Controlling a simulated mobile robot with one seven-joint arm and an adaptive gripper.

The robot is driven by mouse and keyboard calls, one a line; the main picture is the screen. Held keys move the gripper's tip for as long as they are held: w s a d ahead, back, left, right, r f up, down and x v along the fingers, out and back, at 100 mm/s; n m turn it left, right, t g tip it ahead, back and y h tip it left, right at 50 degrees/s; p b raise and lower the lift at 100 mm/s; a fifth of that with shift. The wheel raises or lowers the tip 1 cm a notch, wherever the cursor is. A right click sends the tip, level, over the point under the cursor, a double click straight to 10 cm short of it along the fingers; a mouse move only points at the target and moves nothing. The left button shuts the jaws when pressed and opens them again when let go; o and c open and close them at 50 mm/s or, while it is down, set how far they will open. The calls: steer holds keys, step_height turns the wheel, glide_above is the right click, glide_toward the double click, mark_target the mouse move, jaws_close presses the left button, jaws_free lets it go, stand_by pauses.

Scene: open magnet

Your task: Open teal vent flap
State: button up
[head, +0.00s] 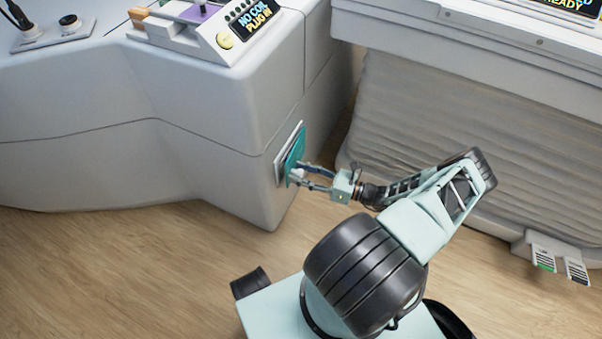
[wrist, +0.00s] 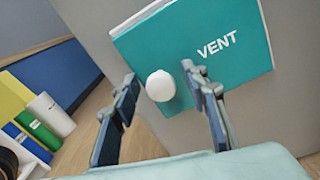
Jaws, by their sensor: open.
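The teal vent flap (head: 294,153) is a square panel in a white frame on the side face of the grey cabinet, low down. In the wrist view the flap (wrist: 240,38) carries the white word VENT and a round white knob (wrist: 161,86) near its lower left edge. The flap looks closed or nearly so; I cannot tell exactly. My gripper (head: 300,175) is in front of the flap's lower part. In the wrist view my gripper (wrist: 165,88) is open, with one dark finger on each side of the knob. I cannot tell whether either finger touches it.
The grey cabinet (head: 200,100) stands left of my arm, with a NO COIL PLUG IN display (head: 262,20) on top. A magnet-side unit with a ribbed skirt (head: 460,110) stands at right. White, green and blue containers (wrist: 35,130) show at left in the wrist view. Wooden floor (head: 130,260) is clear at front left.

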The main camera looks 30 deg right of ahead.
jaws_close()
stand_by(0.3)
